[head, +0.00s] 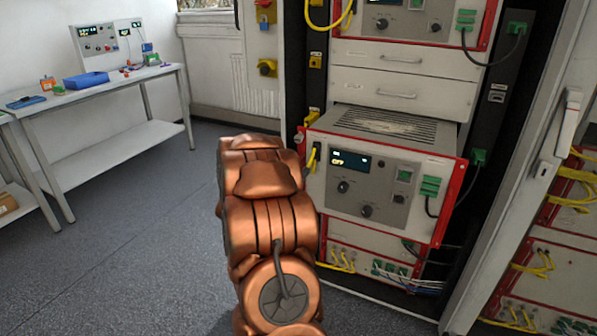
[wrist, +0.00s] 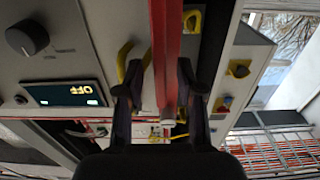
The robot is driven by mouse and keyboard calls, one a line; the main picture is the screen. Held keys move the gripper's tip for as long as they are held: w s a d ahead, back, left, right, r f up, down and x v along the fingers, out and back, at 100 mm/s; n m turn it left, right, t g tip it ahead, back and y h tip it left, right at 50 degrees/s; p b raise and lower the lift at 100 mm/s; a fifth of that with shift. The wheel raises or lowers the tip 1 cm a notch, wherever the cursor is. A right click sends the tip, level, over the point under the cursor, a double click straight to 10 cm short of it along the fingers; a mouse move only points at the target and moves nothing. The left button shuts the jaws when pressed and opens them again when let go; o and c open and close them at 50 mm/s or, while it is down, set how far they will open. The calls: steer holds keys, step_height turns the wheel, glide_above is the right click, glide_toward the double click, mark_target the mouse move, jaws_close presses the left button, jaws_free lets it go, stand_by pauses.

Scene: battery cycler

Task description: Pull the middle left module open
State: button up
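The middle left module (head: 385,178) has a grey front panel with a red frame, a lit display, knobs and green connectors. It stands out from the rack, with its vented top showing. In the wrist view its panel, with the display (wrist: 65,94) reading OFF, is at left. My gripper (wrist: 158,82) is open, its two fingers on either side of the module's red edge bar (wrist: 166,45). A gap shows between the left finger and the bar; the right finger is close to it, and contact is unclear. In the head view my arm hides the gripper.
Blank drawers (head: 395,90) and another red-framed module (head: 410,22) are above; a lower module (head: 370,262) with yellow cables is below. A rack door (head: 545,160) stands at right. A workbench (head: 110,85) is at far left, with clear floor (head: 130,235) before it.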

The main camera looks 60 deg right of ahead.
steer(key=a, duration=1.1)
steer(key=shift+s, duration=0.45)
